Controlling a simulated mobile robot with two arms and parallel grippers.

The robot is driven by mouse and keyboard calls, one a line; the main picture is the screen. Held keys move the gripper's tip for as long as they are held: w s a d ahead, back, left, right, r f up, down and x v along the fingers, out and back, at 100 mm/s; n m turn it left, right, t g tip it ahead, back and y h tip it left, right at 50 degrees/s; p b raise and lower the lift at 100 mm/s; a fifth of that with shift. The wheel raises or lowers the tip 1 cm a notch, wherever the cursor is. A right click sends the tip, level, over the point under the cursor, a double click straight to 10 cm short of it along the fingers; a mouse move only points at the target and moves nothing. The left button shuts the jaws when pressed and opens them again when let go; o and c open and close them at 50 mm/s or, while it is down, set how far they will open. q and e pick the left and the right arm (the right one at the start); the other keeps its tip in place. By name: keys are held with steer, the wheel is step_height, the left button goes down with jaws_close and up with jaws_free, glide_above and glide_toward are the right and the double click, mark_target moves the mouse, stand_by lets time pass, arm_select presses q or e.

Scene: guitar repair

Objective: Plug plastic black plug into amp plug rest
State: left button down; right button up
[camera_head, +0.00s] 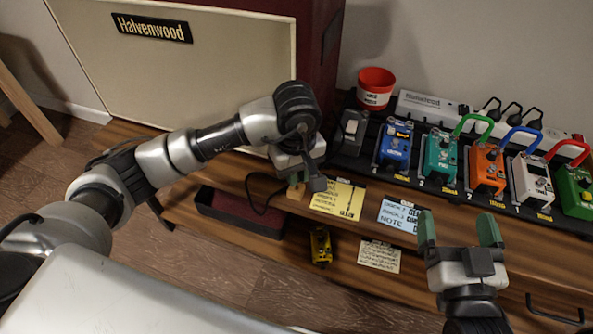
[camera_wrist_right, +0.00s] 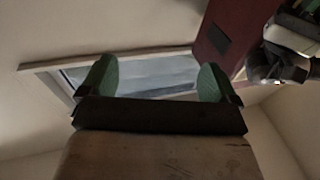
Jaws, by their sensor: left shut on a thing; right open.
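My left gripper (camera_head: 296,180) hangs over the front edge of the wooden pedal bench, in front of the amp. It is shut on what seems to be the black plug, which the fingers and wrist hide. A thin black cable (camera_head: 257,209) loops out to the left from the fingers. A small light wooden block (camera_head: 296,192) shows just below the fingertips; I cannot tell whether the plug touches it. My right gripper (camera_head: 461,236) is open and empty above the bench's right part, and its green fingers (camera_wrist_right: 155,82) also show in the right wrist view.
The large cream-fronted amp (camera_head: 190,70) stands behind. A pedal row (camera_head: 440,155), a red cup (camera_head: 375,88) and a white power strip (camera_head: 430,106) with black plugs occupy the back right. Notes (camera_head: 338,199), a yellow pedal (camera_head: 320,246) and a dark red-lined tray (camera_head: 240,212) lie nearer.

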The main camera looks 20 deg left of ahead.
arm_select(q)
steer(key=shift+f+b, duration=0.5)
arm_select(e)
steer(key=shift+s+a+r+t+y, duration=0.1)
steer(key=shift+r+t+y, duration=0.05)
steer(key=shift+r+t, duration=0.55)
steer(key=shift+s+a+r+t+y, duration=0.1)
steer(key=shift+r+t+y, duration=0.05)
steer(key=shift+r+t, duration=0.5)
arm_select(q)
steer(key=shift+f+b, duration=0.65)
arm_select(e)
steer(key=shift+s+r+t+y, duration=0.25)
steer(key=shift+s+r+t, duration=0.05)
steer(key=shift+r+t, duration=0.3)
steer(key=shift+s+r+t+y, duration=0.2)
steer(key=shift+s+r+t, duration=0.1)
steer(key=shift+r+t, duration=0.3)
steer(key=shift+s+r+t+y, duration=0.25)
steer(key=shift+s+r+t, duration=0.05)
steer(key=shift+r+t, duration=0.3)
arm_select(q)
steer(key=c, duration=0.7)
jaws_free()
steer(key=shift+o, duration=0.2)
arm_select(e)
steer(key=shift+a+f, duration=0.1)
steer(key=shift+f, duration=0.15)
